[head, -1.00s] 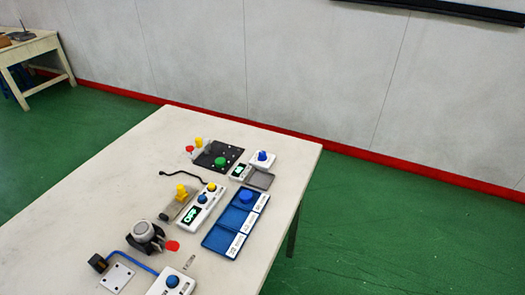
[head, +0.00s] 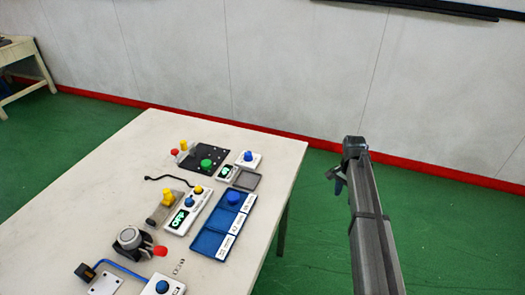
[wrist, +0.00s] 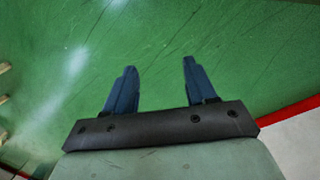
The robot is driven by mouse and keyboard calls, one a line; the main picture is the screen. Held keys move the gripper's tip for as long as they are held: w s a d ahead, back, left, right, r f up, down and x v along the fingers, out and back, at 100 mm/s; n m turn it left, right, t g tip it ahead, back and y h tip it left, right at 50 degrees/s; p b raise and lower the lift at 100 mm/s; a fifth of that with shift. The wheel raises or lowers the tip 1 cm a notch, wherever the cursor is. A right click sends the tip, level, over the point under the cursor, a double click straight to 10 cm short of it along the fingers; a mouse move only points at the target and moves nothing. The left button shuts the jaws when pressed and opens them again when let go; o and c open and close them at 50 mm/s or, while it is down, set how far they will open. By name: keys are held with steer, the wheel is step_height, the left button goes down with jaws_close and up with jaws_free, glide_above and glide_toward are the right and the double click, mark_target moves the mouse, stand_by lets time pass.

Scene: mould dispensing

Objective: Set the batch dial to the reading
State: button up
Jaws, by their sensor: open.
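Several white units with blue knobs stand on the table; I cannot tell which is the batch dial. One unit (head: 187,212) has a lit green display with unclear characters, a blue knob (head: 189,202) and a yellow knob (head: 197,189). A back unit (head: 256,162) has a blue knob (head: 247,156) and a small lit display (head: 226,172) beside it. A front unit (head: 178,288) has a blue knob (head: 162,286). My gripper (head: 333,180) is right of the table, apart from everything. In the wrist view its blue fingers (wrist: 159,66) are spread and empty over green floor.
A blue compartment tray (head: 209,243) with a blue round piece (head: 233,197) lies near the table's right edge. A black plate (head: 222,156) with a green knob is at the back. A grey round device (head: 130,238) stands front left. The pale table (head: 110,190) is bare at left.

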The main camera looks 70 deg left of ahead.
steer(key=shift+n+t+y, duration=0.3)
steer(key=shift+n+y, duration=0.1)
steer(key=s+a+r, duration=0.4)
steer(key=a+r, duration=0.1)
steer(key=s+a+r, duration=0.3)
steer(key=a+r, duration=0.1)
steer(key=s+a+r, duration=0.4)
steer(key=a+r, duration=0.1)
steer(key=shift+s+a+r, duration=0.3)
steer(key=shift+a, duration=0.05)
steer(key=s+a+r, duration=0.5)
steer(key=s+r, duration=0.1)
steer(key=s, duration=0.1)
steer(key=n, duration=0.1)
glide_toward(248, 153)
steer(key=shift+y, duration=0.4)
steer(key=f, duration=0.9)
steer(key=shift+w+d, duration=0.15)
steer(key=shift+d, duration=0.15)
steer(key=shift+c, duration=0.4)
jaws_close()
